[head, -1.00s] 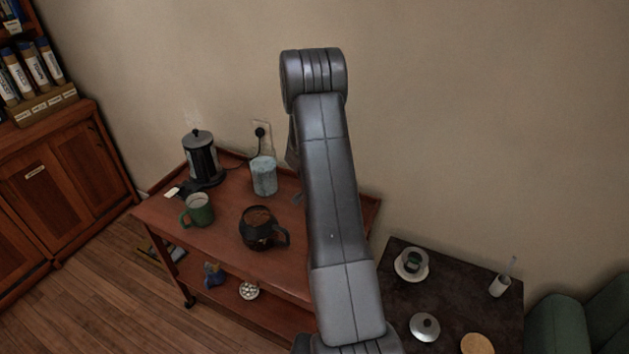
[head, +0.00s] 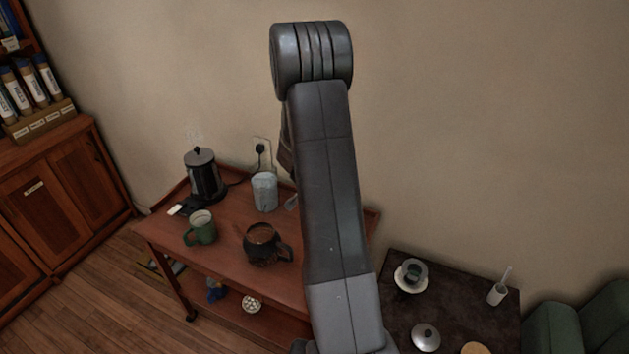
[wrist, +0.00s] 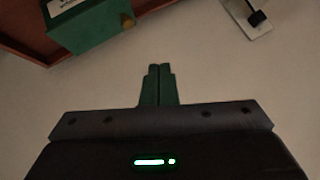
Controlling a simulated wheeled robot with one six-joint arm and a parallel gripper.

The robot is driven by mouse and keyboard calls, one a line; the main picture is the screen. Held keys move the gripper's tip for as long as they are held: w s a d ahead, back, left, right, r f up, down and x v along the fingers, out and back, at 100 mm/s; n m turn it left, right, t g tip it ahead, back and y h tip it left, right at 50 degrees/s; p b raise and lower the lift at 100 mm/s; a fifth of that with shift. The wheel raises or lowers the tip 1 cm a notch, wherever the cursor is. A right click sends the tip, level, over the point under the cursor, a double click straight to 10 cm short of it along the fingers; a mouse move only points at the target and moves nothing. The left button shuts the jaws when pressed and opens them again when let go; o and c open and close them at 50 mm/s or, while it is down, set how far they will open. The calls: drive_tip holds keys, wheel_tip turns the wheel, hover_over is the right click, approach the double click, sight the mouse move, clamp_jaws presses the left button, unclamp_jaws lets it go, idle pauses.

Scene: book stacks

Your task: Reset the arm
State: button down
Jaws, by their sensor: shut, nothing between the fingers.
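My arm (head: 335,190) stands raised in the middle of the head view, its upper joint in front of the bare wall. My gripper (wrist: 159,72) shows in the wrist view with its two dark green fingers together and nothing between them. The fingers stand out against the pale wall, clear of any object. The gripper does not show in the head view; the arm hides what is behind it.
A wooden cart (head: 216,262) left of my arm holds a kettle (head: 204,176), a green mug (head: 201,228), a dark pot (head: 262,244) and a grey-blue canister (head: 264,191). A dark side table (head: 455,290) stands right. A green box (wrist: 92,25) shows in the wrist view.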

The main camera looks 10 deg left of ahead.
drive_tip(key=shift+s+r, duration=0.25)
drive_tip(key=shift+r, duration=0.1)
drive_tip(key=shift+f, duration=0.1)
